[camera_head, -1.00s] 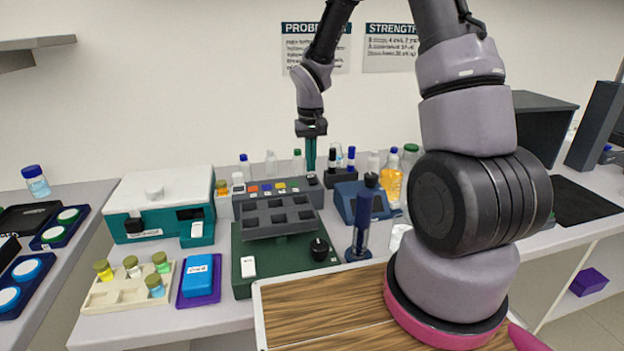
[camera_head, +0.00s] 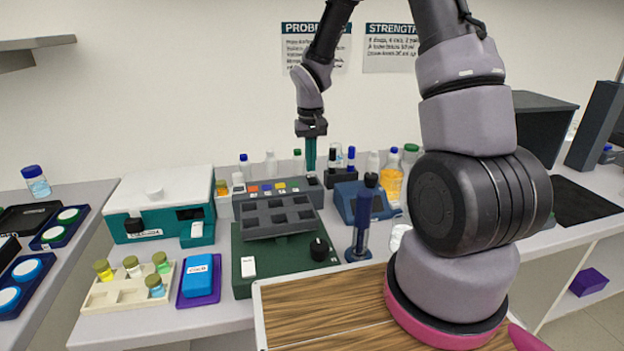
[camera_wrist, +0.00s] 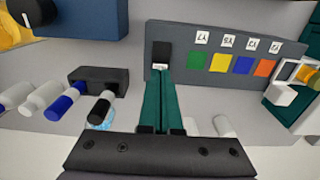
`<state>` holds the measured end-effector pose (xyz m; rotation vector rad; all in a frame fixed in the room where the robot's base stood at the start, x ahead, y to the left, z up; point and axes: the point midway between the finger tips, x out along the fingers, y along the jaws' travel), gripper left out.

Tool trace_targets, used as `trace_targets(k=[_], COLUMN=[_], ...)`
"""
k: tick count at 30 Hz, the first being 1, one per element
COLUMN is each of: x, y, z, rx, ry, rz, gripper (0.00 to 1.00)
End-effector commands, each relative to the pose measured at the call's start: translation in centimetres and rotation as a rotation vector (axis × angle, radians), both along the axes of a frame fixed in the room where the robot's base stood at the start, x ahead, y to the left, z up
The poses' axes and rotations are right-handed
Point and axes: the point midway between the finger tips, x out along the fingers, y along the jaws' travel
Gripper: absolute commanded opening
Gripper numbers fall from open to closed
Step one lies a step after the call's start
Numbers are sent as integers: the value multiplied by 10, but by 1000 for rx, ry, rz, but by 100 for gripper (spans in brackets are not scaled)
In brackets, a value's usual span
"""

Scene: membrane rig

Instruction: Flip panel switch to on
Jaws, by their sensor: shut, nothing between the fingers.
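The panel is a long grey box (camera_head: 237,201) at the back of the bench, with a row of coloured squares on it. It also shows in the wrist view (camera_wrist: 225,85), with green, yellow, blue and red squares under small white labels. The panel switch (camera_wrist: 162,54) is a black block with a white label at the panel's end, beside the green square. My gripper (camera_head: 310,169) is shut and empty, its teal fingers pointing down at that end. In the wrist view the fingertips (camera_wrist: 160,73) lie right at the switch's label; I cannot tell whether they touch. The switch's position is unclear.
A dark green base with a grey slotted rack (camera_head: 281,220) stands in front of the panel. Several bottles and a black vial holder (camera_wrist: 98,80) stand close beside and behind my gripper. A blue device (camera_head: 347,203) is to the right.

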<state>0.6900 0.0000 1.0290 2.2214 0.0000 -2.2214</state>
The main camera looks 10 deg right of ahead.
Motion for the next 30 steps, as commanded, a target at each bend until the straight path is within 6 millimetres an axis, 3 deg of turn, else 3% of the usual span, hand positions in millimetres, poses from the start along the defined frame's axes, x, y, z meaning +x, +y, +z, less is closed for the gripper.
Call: trace_targets(k=[30], x=[0], y=[0], z=[-15], rx=[0], ry=[0], rz=[0], gripper=[0])
